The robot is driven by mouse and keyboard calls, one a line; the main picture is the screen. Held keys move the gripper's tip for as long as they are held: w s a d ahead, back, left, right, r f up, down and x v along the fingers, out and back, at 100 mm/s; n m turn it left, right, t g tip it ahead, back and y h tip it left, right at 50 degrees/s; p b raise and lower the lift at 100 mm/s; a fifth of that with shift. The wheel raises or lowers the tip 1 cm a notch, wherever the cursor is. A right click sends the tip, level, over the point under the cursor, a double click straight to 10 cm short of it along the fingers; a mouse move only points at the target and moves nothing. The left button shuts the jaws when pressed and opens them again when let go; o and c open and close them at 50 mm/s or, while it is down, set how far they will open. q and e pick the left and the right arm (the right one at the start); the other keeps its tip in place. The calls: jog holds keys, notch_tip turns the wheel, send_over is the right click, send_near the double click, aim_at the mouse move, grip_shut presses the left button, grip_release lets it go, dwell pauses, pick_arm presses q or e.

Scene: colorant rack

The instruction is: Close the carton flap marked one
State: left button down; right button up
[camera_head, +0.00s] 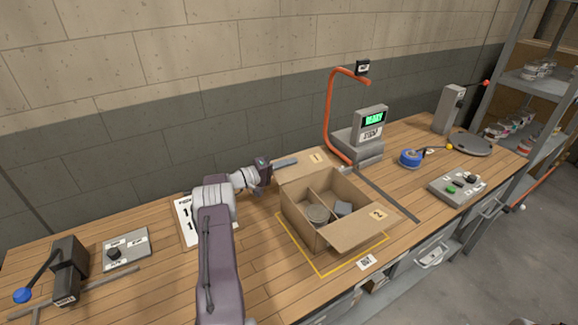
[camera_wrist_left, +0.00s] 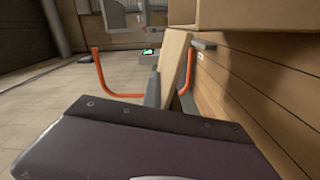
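An open brown carton (camera_head: 301,222) stands on the bench inside a yellow outline. The flap marked 1 (camera_head: 316,158) is folded outward at its back side; the flap marked 2 (camera_head: 362,228) is folded outward at the front. My left gripper (camera_head: 287,162) is beside the left end of flap 1, its fingers together in one slim grey bar with nothing visible in them. In the left wrist view the fingers (camera_wrist_left: 153,91) are just left of a tan panel (camera_wrist_left: 172,62), which looks like flap 1. I cannot tell if they touch. My right gripper is out of view.
A scale with a green display (camera_head: 373,120) and an orange hooped pole (camera_head: 329,110) stand behind the carton. A blue spool (camera_head: 410,158) and a button box (camera_head: 457,187) are to the right. A knob box (camera_head: 126,251) and lever (camera_head: 66,270) are left.

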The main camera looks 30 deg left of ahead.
pick_arm(q)
jog(key=shift+f+m+b, duration=0.1)
jog(key=shift+m+b, duration=0.25)
jog(key=shift+m, duration=0.05)
jog(key=shift+d+r, duration=0.1)
jog(key=shift+r, duration=0.25)
jog(key=c, duration=1.6)
grip_release()
jog(key=shift+c, duration=0.2)
